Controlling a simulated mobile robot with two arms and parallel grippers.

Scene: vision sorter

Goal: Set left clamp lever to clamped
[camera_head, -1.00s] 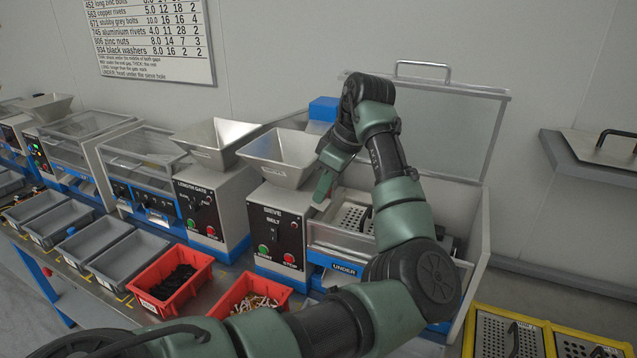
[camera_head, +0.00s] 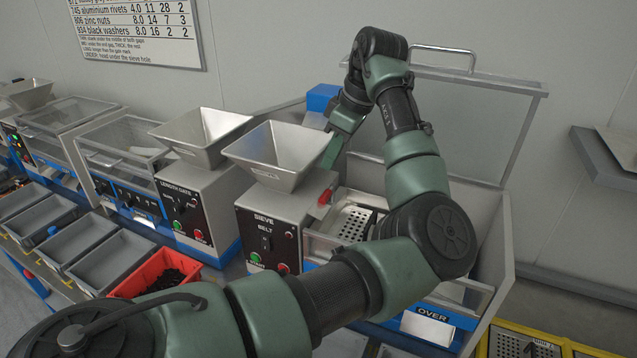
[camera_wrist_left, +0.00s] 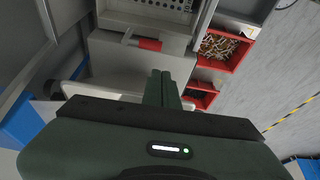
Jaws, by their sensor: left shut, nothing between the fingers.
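A clamp lever with a red grip (camera_head: 326,196) shows at the right side of the sieve machine (camera_head: 268,228), beside the perforated sieve tray (camera_head: 352,222). In the left wrist view the red grip (camera_wrist_left: 150,44) lies sideways on a thin metal arm, beyond my fingertips. My left gripper (camera_head: 331,160) points down behind the hopper's right edge, above the red grip and apart from it. In the left wrist view its fingers (camera_wrist_left: 166,76) are together with nothing between them. My right gripper is in neither view.
The metal hopper (camera_head: 280,152) stands close to the left of my gripper. A raised clear lid with a handle (camera_head: 443,50) stands behind my arm. A red bin (camera_head: 160,275) sits at the front left; bins also show in the left wrist view (camera_wrist_left: 222,50).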

